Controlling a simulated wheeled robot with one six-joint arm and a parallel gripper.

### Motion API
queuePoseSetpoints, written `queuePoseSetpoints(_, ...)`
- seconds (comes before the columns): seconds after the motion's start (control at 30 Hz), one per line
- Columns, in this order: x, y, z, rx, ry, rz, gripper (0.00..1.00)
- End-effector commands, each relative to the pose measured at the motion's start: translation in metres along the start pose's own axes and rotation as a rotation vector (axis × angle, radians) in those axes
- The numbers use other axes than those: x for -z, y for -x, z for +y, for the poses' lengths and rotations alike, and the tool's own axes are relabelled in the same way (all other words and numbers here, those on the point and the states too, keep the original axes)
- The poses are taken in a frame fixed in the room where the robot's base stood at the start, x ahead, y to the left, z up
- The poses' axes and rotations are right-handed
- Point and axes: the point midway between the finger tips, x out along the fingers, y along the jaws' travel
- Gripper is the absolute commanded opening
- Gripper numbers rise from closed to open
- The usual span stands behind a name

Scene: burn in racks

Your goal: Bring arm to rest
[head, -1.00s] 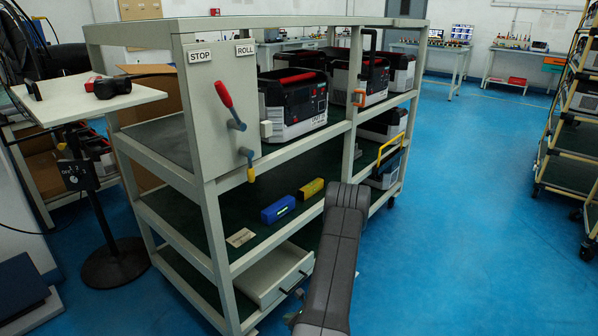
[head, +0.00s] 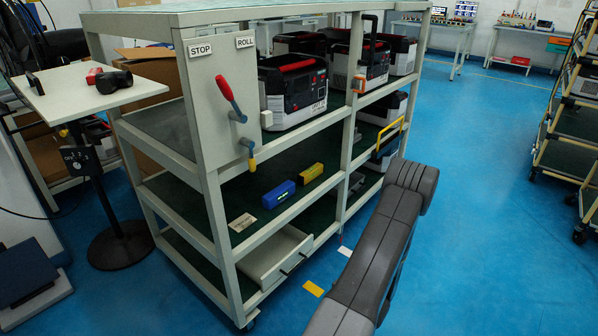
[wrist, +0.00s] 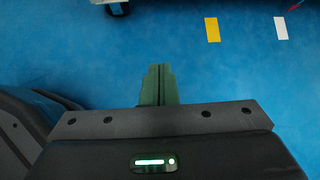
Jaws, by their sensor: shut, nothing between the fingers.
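My arm (head: 385,235) reaches up from the bottom of the head view, to the right of the rack's front corner. My gripper is not seen in the head view. In the wrist view my gripper (wrist: 158,72) is shut and empty, its green fingers together. Below it is bare blue floor, and the fingers touch nothing.
A grey-green rack (head: 215,215) stands to the left, with a red-handled lever (head: 226,92), black and white units (head: 292,95), a blue block (head: 278,194) and an open drawer (head: 270,262). A yellow floor mark (head: 313,288) lies beside it. Blue floor (head: 500,200) is clear at right.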

Motion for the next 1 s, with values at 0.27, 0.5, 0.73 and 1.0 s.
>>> queuePoseSetpoints(0.27,0.023,0.011,-0.029,0.088,0.046,0.155,0.00)
queuePoseSetpoints(0.5,0.032,0.014,-0.036,0.108,0.059,0.207,0.00)
queuePoseSetpoints(0.73,0.032,0.014,-0.037,0.110,0.060,0.209,0.00)
queuePoseSetpoints(1.0,0.021,0.018,-0.035,0.102,0.074,0.197,0.00)
